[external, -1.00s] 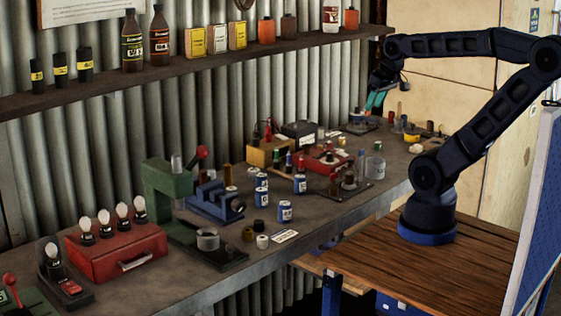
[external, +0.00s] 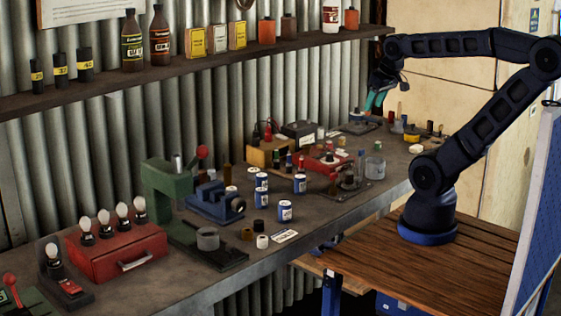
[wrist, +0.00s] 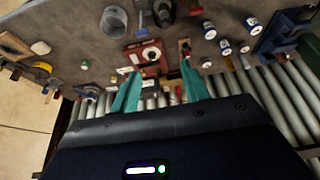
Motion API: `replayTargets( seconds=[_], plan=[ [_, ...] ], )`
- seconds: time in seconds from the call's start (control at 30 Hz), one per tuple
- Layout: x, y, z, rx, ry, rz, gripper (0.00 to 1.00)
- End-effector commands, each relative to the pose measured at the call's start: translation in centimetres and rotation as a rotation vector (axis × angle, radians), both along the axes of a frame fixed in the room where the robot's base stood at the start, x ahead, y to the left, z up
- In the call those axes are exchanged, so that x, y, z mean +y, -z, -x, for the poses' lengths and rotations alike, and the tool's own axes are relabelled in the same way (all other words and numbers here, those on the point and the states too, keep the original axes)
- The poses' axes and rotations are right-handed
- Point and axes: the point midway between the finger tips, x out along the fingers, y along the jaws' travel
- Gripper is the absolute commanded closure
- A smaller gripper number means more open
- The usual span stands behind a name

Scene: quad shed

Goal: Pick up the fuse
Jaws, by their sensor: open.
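My gripper (external: 375,100) is at the far end of the bench, above the bench top, with its teal fingers pointing down. In the wrist view my gripper (wrist: 160,90) has its two teal fingers spread apart with nothing held between them. A red box (wrist: 148,58) with small parts on and around it shows beyond the fingertips. It is also in the external view as a red box (external: 322,163) at mid-bench. Several small upright cylinders stand near it. I cannot tell which small part is the fuse; the pieces are too small to identify.
Several blue-and-white cans (external: 285,210) stand at mid-bench, near a blue vise (external: 215,203) and a green press (external: 165,190). A clear jar (external: 375,166) stands near the front edge. A shelf (external: 200,68) runs above the bench.

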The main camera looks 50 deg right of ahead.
Motion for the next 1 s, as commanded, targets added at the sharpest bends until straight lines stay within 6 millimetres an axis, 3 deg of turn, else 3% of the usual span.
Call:
replayTargets(
  seconds=[0.37, 0.67, 1.0],
  plan=[
    [-0.4, -0.1, -0.9, 0.013, 0.028, -0.021, 0.55],
    [-4.1, 0.4, -6.5, 0.09, 0.236, -0.143, 0.55],
    [-10.5, 2.7, -13.0, 0.179, 0.524, -0.258, 0.55]
  ],
)
